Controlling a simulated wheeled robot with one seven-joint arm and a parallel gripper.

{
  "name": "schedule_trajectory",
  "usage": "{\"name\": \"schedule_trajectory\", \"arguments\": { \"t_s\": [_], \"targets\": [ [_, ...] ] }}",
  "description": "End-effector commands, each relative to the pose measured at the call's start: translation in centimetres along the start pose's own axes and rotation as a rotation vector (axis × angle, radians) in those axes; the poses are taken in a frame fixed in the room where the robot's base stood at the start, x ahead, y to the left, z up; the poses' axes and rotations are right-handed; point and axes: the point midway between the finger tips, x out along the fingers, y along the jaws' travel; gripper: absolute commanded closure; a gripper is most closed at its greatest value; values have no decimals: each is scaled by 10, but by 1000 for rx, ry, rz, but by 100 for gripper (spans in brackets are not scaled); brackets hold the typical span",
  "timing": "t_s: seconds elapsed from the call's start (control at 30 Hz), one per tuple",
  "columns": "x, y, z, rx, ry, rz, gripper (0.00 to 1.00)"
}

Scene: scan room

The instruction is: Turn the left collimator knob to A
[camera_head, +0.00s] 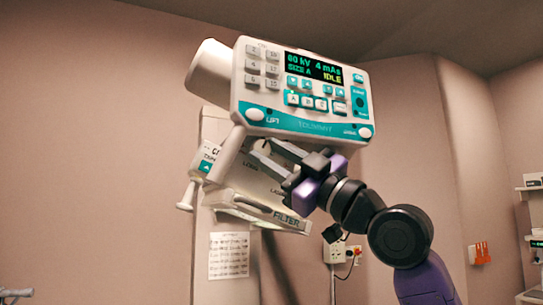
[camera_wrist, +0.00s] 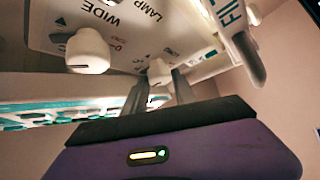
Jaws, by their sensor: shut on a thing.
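The collimator is a pale box (camera_head: 232,175) under the control console in the head view. In the wrist view its panel (camera_wrist: 150,22) carries the words WIDE and LAMP, and two white knobs show. One knob (camera_wrist: 88,52) is large and stands clear of my fingers at the left. The other knob (camera_wrist: 158,70) sits between my fingertips, with small marks beside it. My gripper (camera_head: 260,150) is shut on this second knob; its two fingers also show in the wrist view (camera_wrist: 160,78). The knob's pointer and the letter A beside it cannot be made out.
The console (camera_head: 300,92) with a lit screen reading SIZE A and IDLE hangs just above my gripper. A FILTER tray (camera_head: 262,211) juts out below. A white handle (camera_head: 187,195) sticks out at the left. Open room lies to the right.

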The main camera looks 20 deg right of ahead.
Motion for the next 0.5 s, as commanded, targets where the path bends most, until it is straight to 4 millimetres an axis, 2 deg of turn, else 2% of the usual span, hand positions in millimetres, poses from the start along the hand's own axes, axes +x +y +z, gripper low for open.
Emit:
{"name": "schedule_trajectory", "arguments": {
  "t_s": [0.07,0.1,0.13,0.5],
  "targets": [
    [1,-2,-1,2,2,-3,100],
    [1,-2,-1,2,2,-3,65],
    [1,-2,-1,2,2,-3,60],
    [1,-1,-1,7,2,4,58]
  ]
}}
